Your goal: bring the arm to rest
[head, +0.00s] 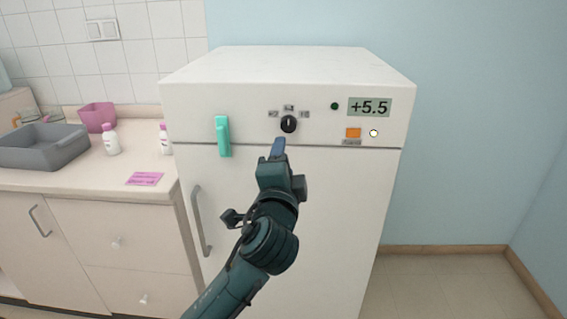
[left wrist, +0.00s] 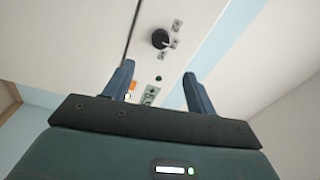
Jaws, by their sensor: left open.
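My left gripper (head: 279,143) is in front of the white fridge (head: 280,230), its fingertips just below the black knob (head: 288,124) in the head view. In the left wrist view the two fingers (left wrist: 157,76) stand apart with nothing between them. The knob (left wrist: 160,39) lies beyond the fingertips there, apart from them as far as I can see. My right gripper is in neither view.
The fridge panel has a display (head: 369,107) reading +5.5, an orange button (head: 353,133) and a lit lamp (head: 374,133). The counter holds a grey basin (head: 42,150), a pink container (head: 98,118) and white bottles (head: 111,141).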

